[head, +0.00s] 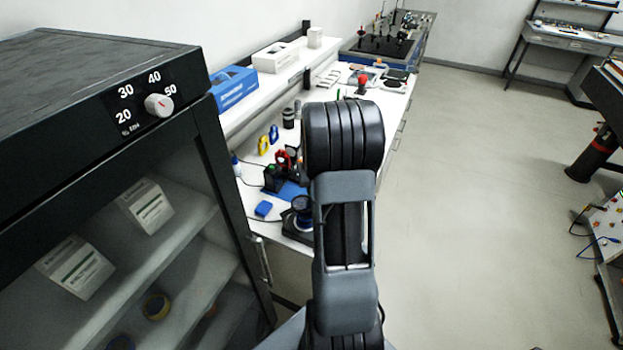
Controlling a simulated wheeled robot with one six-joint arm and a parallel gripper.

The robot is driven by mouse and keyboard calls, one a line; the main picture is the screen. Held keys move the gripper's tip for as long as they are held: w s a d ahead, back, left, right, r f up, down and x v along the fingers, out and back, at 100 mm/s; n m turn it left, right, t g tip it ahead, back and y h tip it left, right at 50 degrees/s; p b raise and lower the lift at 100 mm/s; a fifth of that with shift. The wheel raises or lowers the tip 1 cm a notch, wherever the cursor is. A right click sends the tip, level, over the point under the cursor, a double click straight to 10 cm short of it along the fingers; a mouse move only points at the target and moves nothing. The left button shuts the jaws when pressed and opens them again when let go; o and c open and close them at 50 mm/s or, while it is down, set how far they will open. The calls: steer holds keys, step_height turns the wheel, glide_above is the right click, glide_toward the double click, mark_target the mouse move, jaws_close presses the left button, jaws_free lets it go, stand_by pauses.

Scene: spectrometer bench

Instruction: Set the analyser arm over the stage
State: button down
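I cannot pick out the analyser arm or the stage with certainty in the head view. On the white bench (236,122) a small device with a red knob (362,82) stands beyond my arm. At the far end a dark board (382,46) carries several small upright parts, too small to make out. A dark round-topped device (301,208) stands at the near end of the bench, partly hidden by my arm. My gripper is not in view; only dark links of my arm show, upright in the middle, covering part of the bench.
A black cabinet (100,70) with a glass front, a dial (159,104) and boxes inside fills the near left. A blue box (232,86) and a white box (276,57) sit on the bench's raised shelf.

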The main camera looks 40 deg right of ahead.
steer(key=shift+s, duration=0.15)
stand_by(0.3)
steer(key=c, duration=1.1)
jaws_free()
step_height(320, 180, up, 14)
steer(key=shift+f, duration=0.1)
